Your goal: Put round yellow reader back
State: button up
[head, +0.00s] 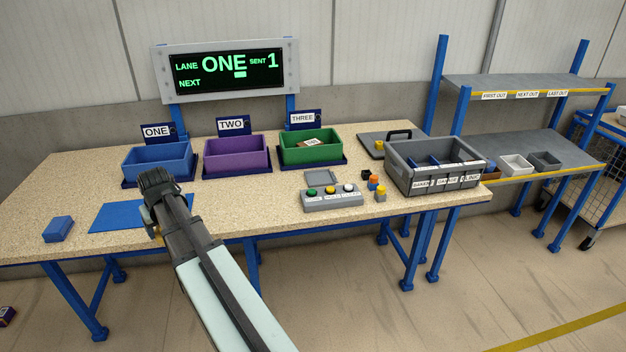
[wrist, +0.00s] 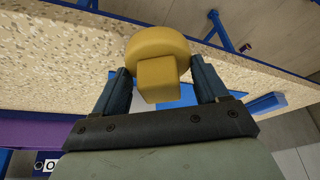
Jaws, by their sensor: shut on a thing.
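The round yellow reader (wrist: 158,44) is in my gripper (wrist: 158,70) in the wrist view. It has a thick round head and a square yellow stem, with one finger on each side of the stem. In the head view my gripper (head: 152,224) is over the right part of the blue mat (head: 112,218), near the table's front edge. Only a small yellow bit of the reader (head: 147,216) shows there; my gripper hides the rest. I cannot tell its height above the table.
Blue (head: 157,162), purple (head: 238,157) and green (head: 309,149) bins stand at the back. A blue block (head: 58,229) lies left. Right are a button box (head: 332,199), small coloured pieces (head: 381,195) and a grey divided crate (head: 425,184). A display (head: 228,72) reads lane ONE.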

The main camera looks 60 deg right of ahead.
jog(key=shift+m+h, duration=0.3)
jog(key=shift+m, duration=0.5)
jog(key=d, duration=0.4)
jog(key=d+r, duration=0.1)
jog(key=d, duration=0.4)
jog(key=d+r, duration=0.1)
jog(key=d, duration=0.4)
jog(key=shift+s+d+r, duration=0.1)
jog(key=shift+s+d, duration=0.1)
jog(key=shift+s, duration=0.15)
jog(key=s+d+r+m, duration=0.1)
jog(key=s+d, duration=0.5)
jog(key=d, duration=0.6)
jog(key=s+d+r+m+h, duration=0.1)
jog(key=s+d, duration=0.5)
jog(key=d, duration=0.7)
jog(key=s+d+r+m+g, duration=0.1)
jog(key=s+d+r+m, duration=0.1)
jog(key=s+d+r, duration=0.2)
jog(key=s+d, duration=0.3)
jog(key=d, duration=0.5)
jog(key=shift+d+r+m+h, duration=0.3)
jog(key=shift+f, duration=4.8)
jog(key=shift+f, duration=0.1)
jog(key=o, duration=0.5)
jog(key=shift+f, duration=0.1)
jog(key=o, duration=0.4)
